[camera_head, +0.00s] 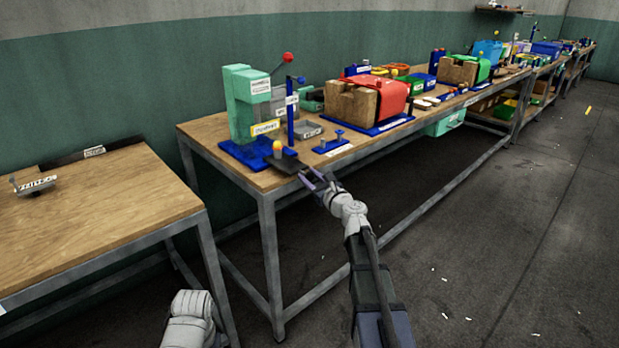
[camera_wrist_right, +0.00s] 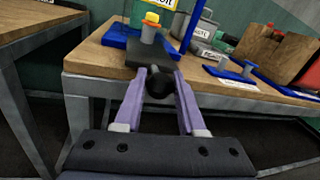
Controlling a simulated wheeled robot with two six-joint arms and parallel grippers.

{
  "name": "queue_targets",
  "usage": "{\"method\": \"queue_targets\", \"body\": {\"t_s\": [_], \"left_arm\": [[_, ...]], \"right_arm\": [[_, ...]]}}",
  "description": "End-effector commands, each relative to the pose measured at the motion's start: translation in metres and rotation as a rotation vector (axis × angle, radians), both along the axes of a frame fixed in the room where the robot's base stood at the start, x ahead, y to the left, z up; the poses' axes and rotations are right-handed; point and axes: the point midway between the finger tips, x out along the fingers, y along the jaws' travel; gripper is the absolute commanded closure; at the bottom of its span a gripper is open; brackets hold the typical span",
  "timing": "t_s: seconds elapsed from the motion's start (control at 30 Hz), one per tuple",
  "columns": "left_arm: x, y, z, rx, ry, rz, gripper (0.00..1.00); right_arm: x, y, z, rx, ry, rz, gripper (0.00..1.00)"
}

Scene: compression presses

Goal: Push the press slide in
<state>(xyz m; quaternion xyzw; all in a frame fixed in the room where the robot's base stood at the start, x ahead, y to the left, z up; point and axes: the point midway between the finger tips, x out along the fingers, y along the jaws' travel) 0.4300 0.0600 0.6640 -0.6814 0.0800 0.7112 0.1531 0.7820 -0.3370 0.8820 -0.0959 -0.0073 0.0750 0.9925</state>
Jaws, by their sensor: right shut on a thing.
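The green press (camera_head: 240,100) stands on a blue base (camera_head: 246,152) near the left end of the long bench. Its dark flat slide (camera_head: 290,163) sticks out of the front toward the bench edge. A grey post with a yellow and orange top (camera_head: 277,148) stands upright on the slide; it also shows in the right wrist view (camera_wrist_right: 150,27). My right gripper (camera_head: 311,180) is at the slide's front end. In the right wrist view its purple fingers (camera_wrist_right: 160,82) are shut on the slide's round black knob (camera_wrist_right: 159,88). My left gripper is out of view.
A blue upright post (camera_head: 290,112) and a small grey tray (camera_head: 307,129) are right of the slide. Another wooden table (camera_head: 100,222) is at the left, with a gap between.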

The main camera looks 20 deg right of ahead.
Motion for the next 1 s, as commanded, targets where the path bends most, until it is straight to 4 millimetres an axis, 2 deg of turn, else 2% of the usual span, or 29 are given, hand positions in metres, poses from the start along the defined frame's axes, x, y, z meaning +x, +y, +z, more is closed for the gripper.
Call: {"method": "queue_targets", "body": {"t_s": [0.57,0.67,0.83,1.0], "left_arm": [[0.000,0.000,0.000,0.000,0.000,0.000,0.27],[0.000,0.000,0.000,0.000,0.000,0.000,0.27],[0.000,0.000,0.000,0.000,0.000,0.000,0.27],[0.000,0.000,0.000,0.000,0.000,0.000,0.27]], "right_arm": [[0.005,0.001,0.000,0.000,0.000,0.001,1.00],[0.025,0.007,0.000,0.000,0.000,0.004,1.00],[0.070,0.023,0.000,0.000,0.000,0.004,1.00],[0.099,0.034,0.000,0.000,0.001,0.003,1.00]]}}
